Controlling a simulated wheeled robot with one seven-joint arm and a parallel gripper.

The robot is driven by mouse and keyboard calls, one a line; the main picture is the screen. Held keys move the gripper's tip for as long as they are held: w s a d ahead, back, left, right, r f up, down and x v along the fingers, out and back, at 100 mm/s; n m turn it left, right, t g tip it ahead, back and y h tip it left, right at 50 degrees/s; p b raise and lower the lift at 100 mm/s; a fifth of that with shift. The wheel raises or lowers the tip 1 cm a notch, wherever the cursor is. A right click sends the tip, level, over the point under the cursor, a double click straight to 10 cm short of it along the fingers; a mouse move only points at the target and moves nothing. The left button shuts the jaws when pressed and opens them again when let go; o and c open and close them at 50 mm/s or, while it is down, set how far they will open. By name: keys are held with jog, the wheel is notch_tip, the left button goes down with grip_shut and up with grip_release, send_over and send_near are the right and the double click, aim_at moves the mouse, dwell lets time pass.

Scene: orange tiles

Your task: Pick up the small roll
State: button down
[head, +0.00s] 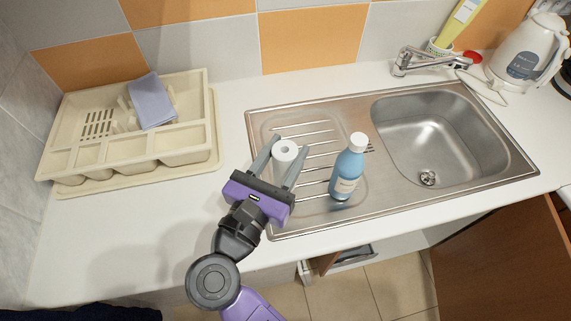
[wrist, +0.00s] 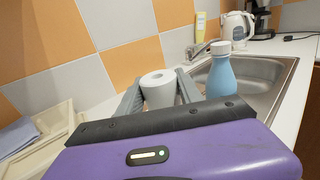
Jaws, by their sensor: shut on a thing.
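The small roll (head: 286,151) is white with a hole in its top. It stands upright over the ribbed drainboard of the steel sink, between the two grey fingers of my gripper (head: 282,152). In the wrist view the roll (wrist: 158,88) sits between the fingertips (wrist: 158,92). My gripper is shut on it, with a finger on each side. I cannot tell whether the roll's base touches the drainboard, because the gripper body hides its lower part in the wrist view.
A blue bottle (head: 348,170) with a white cap stands just right of my gripper. The sink basin (head: 428,140) is further right, with a tap (head: 420,60) behind. A beige rack (head: 130,135) holding a blue cloth (head: 151,101) is at left. A white kettle (head: 530,50) stands at far right.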

notch_tip(320, 180, up, 14)
jog(key=b, duration=0.1)
jog(key=shift+f, duration=0.25)
